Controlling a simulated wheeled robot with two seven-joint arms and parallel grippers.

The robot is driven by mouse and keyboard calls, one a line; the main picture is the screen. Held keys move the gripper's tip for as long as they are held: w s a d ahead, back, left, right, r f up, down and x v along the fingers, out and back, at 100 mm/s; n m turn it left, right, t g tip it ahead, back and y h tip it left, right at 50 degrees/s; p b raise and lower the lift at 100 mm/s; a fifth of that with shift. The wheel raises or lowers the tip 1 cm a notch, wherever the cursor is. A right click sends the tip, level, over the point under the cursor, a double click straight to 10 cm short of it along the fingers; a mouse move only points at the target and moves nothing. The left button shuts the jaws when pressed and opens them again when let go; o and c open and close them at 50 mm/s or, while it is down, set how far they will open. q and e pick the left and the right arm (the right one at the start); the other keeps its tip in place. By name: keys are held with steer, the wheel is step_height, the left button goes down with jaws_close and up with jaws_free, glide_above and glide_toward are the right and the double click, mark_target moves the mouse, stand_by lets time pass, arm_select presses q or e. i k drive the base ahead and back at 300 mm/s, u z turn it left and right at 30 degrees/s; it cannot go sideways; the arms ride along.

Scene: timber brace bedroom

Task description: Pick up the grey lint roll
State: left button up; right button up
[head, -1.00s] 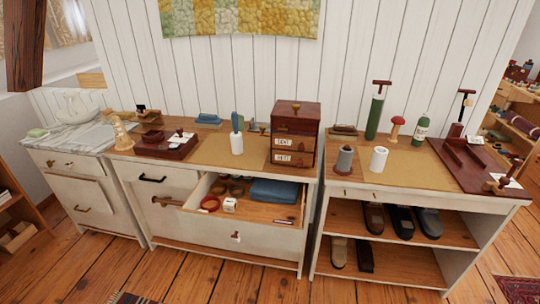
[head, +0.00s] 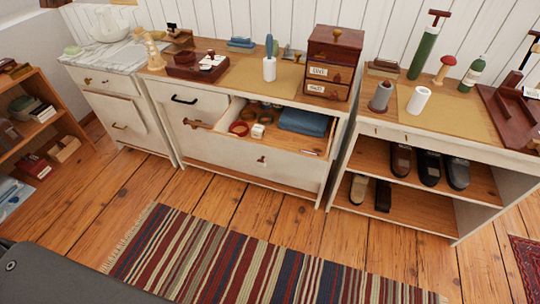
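The grey lint roll (head: 380,96) stands upright on the right-hand cabinet top, near its front left corner. A white roll (head: 418,101) stands just to its right, apart from it. Neither of my grippers shows in the head view, and nothing is seen touching the grey roll.
The middle cabinet's drawer (head: 260,160) is pulled out, holding a blue folded cloth (head: 303,122) and small items. A wooden box with drawers (head: 332,62) stands left of the grey roll. Shoes (head: 430,167) fill the shelf below. A striped rug (head: 250,262) lies on open floor in front.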

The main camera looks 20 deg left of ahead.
mark_target(382, 94)
steer(key=z, duration=1.9)
steer(key=i, duration=3.1)
steer(key=u, duration=1.7)
